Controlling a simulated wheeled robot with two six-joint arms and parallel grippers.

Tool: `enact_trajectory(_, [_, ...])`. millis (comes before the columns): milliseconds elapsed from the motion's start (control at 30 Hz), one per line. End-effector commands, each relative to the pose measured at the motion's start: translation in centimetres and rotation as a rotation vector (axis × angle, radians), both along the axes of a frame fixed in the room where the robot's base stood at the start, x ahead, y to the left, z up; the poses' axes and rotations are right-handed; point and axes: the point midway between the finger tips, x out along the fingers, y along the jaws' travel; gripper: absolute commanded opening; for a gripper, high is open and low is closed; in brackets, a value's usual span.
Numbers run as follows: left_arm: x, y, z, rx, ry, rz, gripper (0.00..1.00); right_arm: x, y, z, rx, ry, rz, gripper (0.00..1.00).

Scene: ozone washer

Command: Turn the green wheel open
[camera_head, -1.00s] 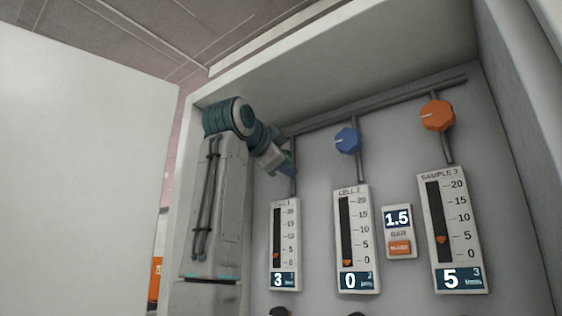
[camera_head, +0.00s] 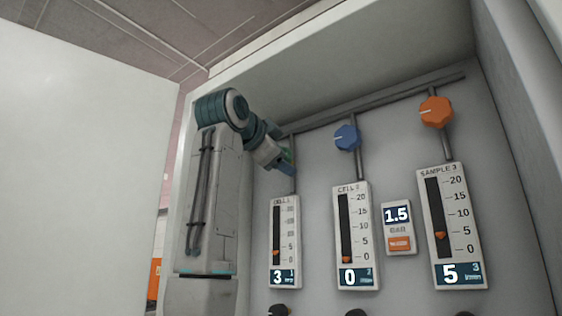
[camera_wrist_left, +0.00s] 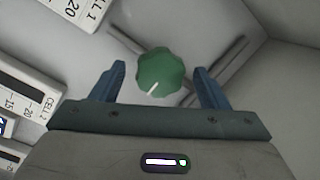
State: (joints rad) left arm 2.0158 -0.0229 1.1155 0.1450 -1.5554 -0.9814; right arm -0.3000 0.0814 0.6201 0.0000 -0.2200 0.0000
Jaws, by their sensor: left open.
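The green wheel (camera_wrist_left: 160,74) shows in the left wrist view, with a white pointer mark toward its lower left edge. My left gripper (camera_wrist_left: 160,80) is open, with one blue finger on each side of the wheel and a visible gap on both sides. In the head view my left gripper (camera_head: 281,160) is at the pipe above the CELL 1 gauge (camera_head: 285,240), and it hides most of the green wheel. The CELL 1 display reads 3. My right gripper is in neither view.
A blue wheel (camera_head: 347,138) and an orange wheel (camera_head: 436,112) sit to the right on their own pipes. The CELL 2 gauge (camera_head: 351,235) reads 0 and the SAMPLE 3 gauge (camera_head: 452,225) reads 5. A small 1.5 display (camera_head: 397,216) sits between them. The cabinet encloses the panel.

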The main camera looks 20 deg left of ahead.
Motion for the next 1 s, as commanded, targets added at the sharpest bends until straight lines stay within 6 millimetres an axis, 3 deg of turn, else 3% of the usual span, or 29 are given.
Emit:
enact_trajectory(100, [-2.6, 0.4, -0.5, 0.000, -0.007, 0.001, 0.69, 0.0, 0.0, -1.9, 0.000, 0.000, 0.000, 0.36])
enact_trajectory(400, [-7.7, 1.3, -0.3, -0.001, -0.004, 0.001, 0.69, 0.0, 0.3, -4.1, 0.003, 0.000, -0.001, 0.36])
enact_trajectory(600, [-8.8, 1.5, -0.1, -0.001, -0.003, 0.001, 0.69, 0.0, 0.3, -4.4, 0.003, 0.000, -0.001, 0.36])
enact_trajectory(1000, [-8.8, 1.5, 0.0, 0.000, -0.002, 0.000, 0.69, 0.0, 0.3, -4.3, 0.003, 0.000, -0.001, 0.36])
